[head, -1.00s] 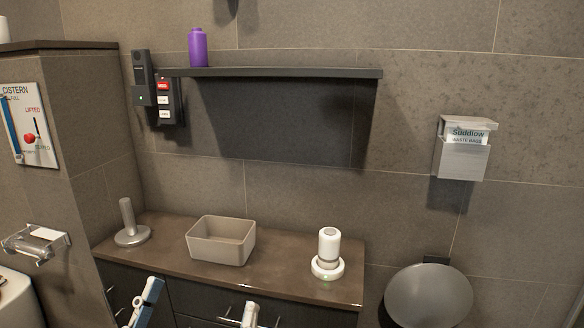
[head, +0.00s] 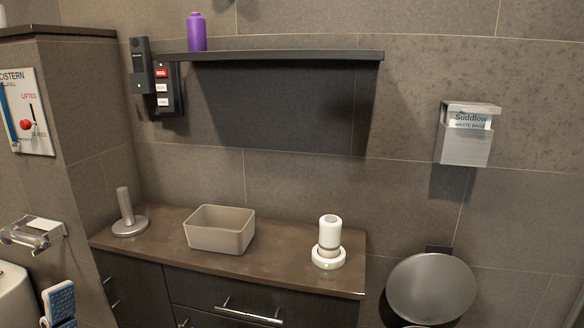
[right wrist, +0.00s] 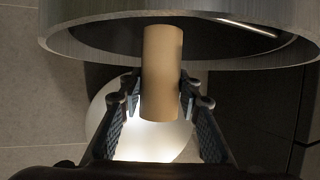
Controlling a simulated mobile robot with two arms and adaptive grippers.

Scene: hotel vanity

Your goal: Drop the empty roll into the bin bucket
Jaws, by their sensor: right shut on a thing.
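The empty roll (right wrist: 162,70) is a plain tan cardboard tube in the right wrist view. My right gripper (right wrist: 160,82) is shut on it, one finger on each side. The roll's far end overlaps the grey metal rim (right wrist: 75,45) of a round container, likely the bin bucket, and its dark inside. I cannot tell whether that end is above the opening or within it. In the head view, a round grey bin lid (head: 431,288) shows at lower right; the bucket is mostly out of frame.
The brown counter (head: 285,262) carries a beige box (head: 220,236), a white dispenser (head: 329,240) and a grey upright holder (head: 127,215). A purple bottle (head: 196,32) stands on the shelf (head: 280,56). A waste-bag box (head: 466,135) hangs above the bin.

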